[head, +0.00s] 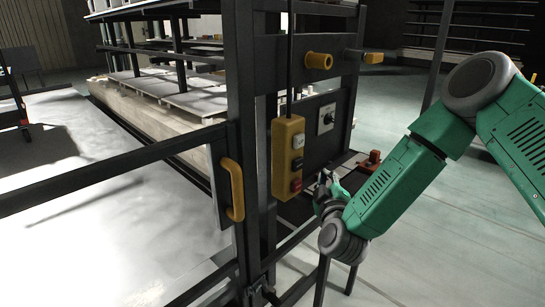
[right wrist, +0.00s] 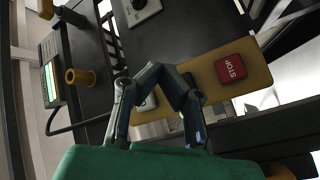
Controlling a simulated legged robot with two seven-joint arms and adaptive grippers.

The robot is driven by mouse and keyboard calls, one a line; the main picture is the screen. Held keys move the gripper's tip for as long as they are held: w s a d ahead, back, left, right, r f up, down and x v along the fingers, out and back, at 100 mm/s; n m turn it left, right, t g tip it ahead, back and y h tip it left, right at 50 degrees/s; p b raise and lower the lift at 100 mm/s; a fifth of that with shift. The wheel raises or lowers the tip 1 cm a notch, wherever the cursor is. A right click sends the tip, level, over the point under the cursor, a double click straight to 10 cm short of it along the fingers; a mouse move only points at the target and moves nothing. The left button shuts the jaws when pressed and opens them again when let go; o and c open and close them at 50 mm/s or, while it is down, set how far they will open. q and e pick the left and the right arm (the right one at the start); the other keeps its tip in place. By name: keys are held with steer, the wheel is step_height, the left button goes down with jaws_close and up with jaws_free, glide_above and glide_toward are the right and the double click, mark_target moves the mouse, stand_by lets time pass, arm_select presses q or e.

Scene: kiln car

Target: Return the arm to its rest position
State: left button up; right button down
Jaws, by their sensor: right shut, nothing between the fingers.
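My right arm (head: 385,185) is green and grey and reaches in from the right in the head view. Its gripper (head: 325,183) is just right of the lower part of a yellow push-button box (head: 287,150). In the right wrist view the gripper (right wrist: 160,72) is shut and empty, its fingers meeting in front of the yellow box (right wrist: 258,78). The box has a red STOP button (right wrist: 230,68); a pale button (right wrist: 148,103) is partly hidden behind the fingers. I cannot tell whether the fingertips touch the box. My left gripper is not in view.
A dark post-and-rail frame (head: 250,120) carries a yellow handle (head: 233,190) and a panel with a dial (head: 326,118). Yellow knobs (head: 318,60) stick out above. The kiln car with shelves (head: 165,90) stands behind. Open floor (head: 450,230) lies at the right.

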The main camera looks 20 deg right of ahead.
steer(key=s+a+f+g+y, duration=0.35)
steer(key=s+a+f, duration=0.25)
steer(key=f, duration=0.3)
steer(key=s+a+f+g+y, duration=0.35)
steer(key=s+a+f, duration=0.2)
steer(key=f, duration=0.45)
steer(key=s+d+f+m+g, duration=0.1)
steer(key=s+f+g, duration=0.3)
steer(key=s, duration=0.9)
steer(key=s+f+m+g, duration=0.3)
steer(key=s+f+g, duration=0.1)
steer(key=s, duration=0.8)
steer(key=shift+s+d+f+m+g, duration=0.3)
steer(key=shift+s+d+g, duration=0.1)
steer(key=shift+g, duration=0.5)
steer(key=shift+w, duration=0.1)
stand_by(1.5)
